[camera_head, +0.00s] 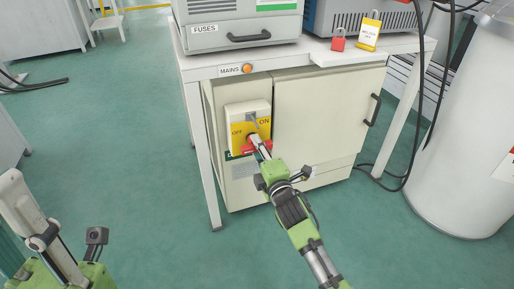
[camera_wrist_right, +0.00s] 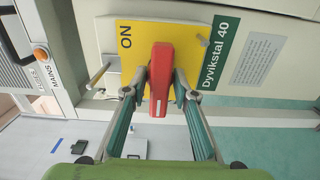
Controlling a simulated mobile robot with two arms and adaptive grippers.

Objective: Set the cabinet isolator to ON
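The cabinet isolator (camera_head: 237,113) is a pale box with a yellow face marked OFF on the left and ON on the right. It is on the left front of the cream cabinet. In the right wrist view its yellow plate (camera_wrist_right: 127,62) shows ON, turned sideways. Its red handle (camera_wrist_right: 161,78) stands between the fingertips of my right gripper (camera_wrist_right: 160,84); the pads appear closed on both its sides. In the head view my right gripper (camera_head: 257,144) covers much of the handle. Part of my left arm shows at lower left, but its fingertips cannot be made out.
The cream cabinet (camera_head: 320,115) stands under a bench (camera_head: 350,46) with a MAINS lamp (camera_head: 247,69). A red padlock (camera_head: 338,42) and yellow tag (camera_head: 369,32) are on the bench. A white cylinder (camera_head: 460,140) and dark cables are at right. The green floor at left is largely clear.

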